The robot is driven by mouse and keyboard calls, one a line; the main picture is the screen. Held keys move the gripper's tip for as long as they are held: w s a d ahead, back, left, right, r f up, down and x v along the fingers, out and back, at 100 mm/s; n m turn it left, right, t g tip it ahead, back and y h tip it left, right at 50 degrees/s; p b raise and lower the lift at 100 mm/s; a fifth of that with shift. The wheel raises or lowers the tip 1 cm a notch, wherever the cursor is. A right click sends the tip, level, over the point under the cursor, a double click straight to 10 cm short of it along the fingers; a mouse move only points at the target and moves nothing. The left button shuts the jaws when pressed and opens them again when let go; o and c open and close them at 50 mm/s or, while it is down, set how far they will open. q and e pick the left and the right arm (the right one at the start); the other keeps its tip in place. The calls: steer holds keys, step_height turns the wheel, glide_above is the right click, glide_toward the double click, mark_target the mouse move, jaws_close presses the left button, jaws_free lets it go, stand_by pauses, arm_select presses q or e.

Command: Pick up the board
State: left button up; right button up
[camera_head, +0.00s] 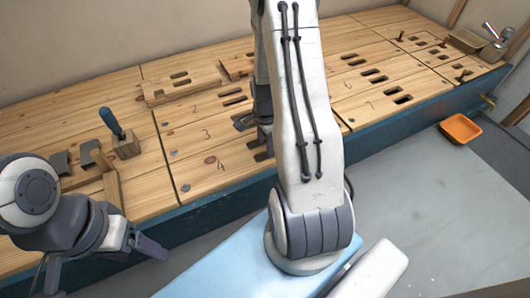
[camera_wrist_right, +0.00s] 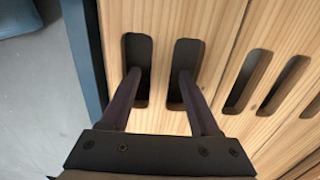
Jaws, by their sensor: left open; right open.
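The wooden bench top carries boards with paired slots, and I cannot tell which one the task means. A loose-looking slotted board (camera_head: 182,84) lies raised at the back left. My right gripper (camera_head: 264,132) is low over a slot pair near the front edge, partly hidden by my arm. In the right wrist view its open fingers (camera_wrist_right: 159,74) line up with two slots in a pale wooden board (camera_wrist_right: 162,20). The tips are at or in the slots; the depth is unclear. My left gripper (camera_head: 148,246) is open and empty in front of the bench.
A blue-handled tool (camera_head: 111,122) stands in a wooden block at the left. Grey brackets (camera_head: 88,154) are beside it. An orange tray (camera_head: 460,128) lies on the floor at the right. A faucet (camera_head: 493,32) and a basin are at the back right. The bench has a blue front edge.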

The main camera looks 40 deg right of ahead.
jaws_close()
steer(key=shift+r, duration=0.1)
stand_by(1.2)
